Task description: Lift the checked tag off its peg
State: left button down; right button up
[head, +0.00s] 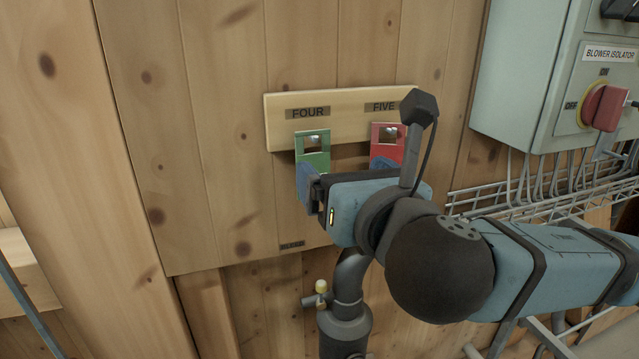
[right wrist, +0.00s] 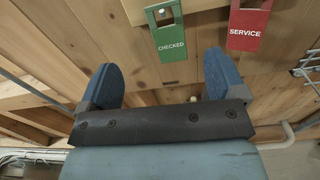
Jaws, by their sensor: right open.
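The checked tag (head: 312,146) is green and hangs on the peg under the label FOUR on a pale wooden board. In the right wrist view the checked tag (right wrist: 171,39) shows its word and hangs ahead of the gap between my fingers. My right gripper (head: 335,180) is open in front of the board. In the right wrist view my right gripper (right wrist: 158,82) has its two blue fingers apart with nothing between them. In the head view it hides the lower part of the tag. My left gripper is not in view.
A red service tag (head: 388,140) hangs on the peg under FIVE, right of the checked tag, partly behind my right gripper. A grey isolator box (head: 530,85) and a wire tray (head: 520,205) are at the right. A grey pipe (head: 345,315) stands below.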

aim_at(317, 138)
jog(key=shift+n, duration=0.3)
jog(key=p+x, duration=0.1)
jog(key=x, duration=0.3)
jog(key=p+x, duration=0.1)
jog(key=x, duration=0.3)
jog(key=r+p+x, duration=0.1)
jog(key=x, duration=0.3)
jog(key=shift+w+d, duration=0.2)
jog(key=shift+w, duration=0.15)
jog(key=shift+w+a, duration=0.15)
jog(key=shift+w, duration=0.25)
jog(key=c, duration=1)
